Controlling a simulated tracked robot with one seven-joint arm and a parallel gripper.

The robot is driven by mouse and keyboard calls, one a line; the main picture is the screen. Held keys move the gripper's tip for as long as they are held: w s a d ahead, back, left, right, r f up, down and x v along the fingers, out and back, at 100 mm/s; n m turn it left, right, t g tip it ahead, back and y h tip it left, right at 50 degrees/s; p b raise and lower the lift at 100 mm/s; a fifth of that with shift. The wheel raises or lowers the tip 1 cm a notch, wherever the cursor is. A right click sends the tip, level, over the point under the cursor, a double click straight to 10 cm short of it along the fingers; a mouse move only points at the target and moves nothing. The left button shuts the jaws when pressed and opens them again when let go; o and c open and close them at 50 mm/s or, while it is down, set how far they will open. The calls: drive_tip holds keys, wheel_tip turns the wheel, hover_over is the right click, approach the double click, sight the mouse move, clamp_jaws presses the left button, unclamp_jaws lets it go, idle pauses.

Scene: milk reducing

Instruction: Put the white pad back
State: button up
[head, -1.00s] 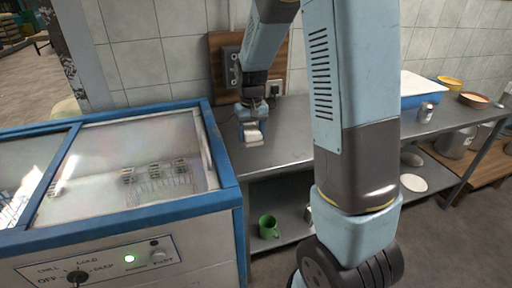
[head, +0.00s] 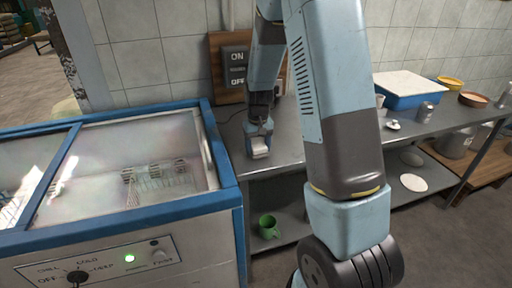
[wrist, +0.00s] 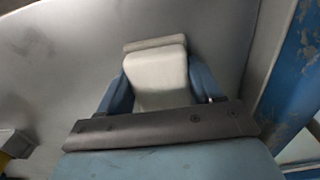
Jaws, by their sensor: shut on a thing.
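The white pad (wrist: 160,78) is between the two blue fingers of my gripper (wrist: 162,92) in the wrist view. My gripper is shut on it. In the head view my gripper (head: 258,146) points down over the left end of the grey metal table (head: 284,152), close to the freezer's right edge. The white pad (head: 259,153) shows at the fingertips there, low over the tabletop. I cannot tell whether it touches the table.
A blue-rimmed chest freezer (head: 226,178) stands left of the table. A switch box (head: 236,68) is on the wall behind. A green mug (head: 268,226) is on the lower shelf.

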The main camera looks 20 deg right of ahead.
sight(258, 144)
drive_tip(key=shift+f, duration=0.1)
drive_tip(key=o, duration=1)
wheel_tip(258, 144, up, 12)
drive_tip(key=r, duration=0.1)
drive_tip(key=s+r+t, duration=0.3)
drive_tip(key=s+r, duration=0.9)
drive_tip(key=s, duration=0.1)
drive_tip(key=s+r+t, duration=0.1)
drive_tip(key=s, duration=0.4)
drive_tip(key=s+r, duration=0.1)
drive_tip(key=s, duration=0.3)
drive_tip(key=s+r+t, duration=0.1)
drive_tip(key=s, duration=0.4)
drive_tip(key=shift+s+a+r+t, duration=0.2)
drive_tip(key=shift+s+a+t, duration=0.1)
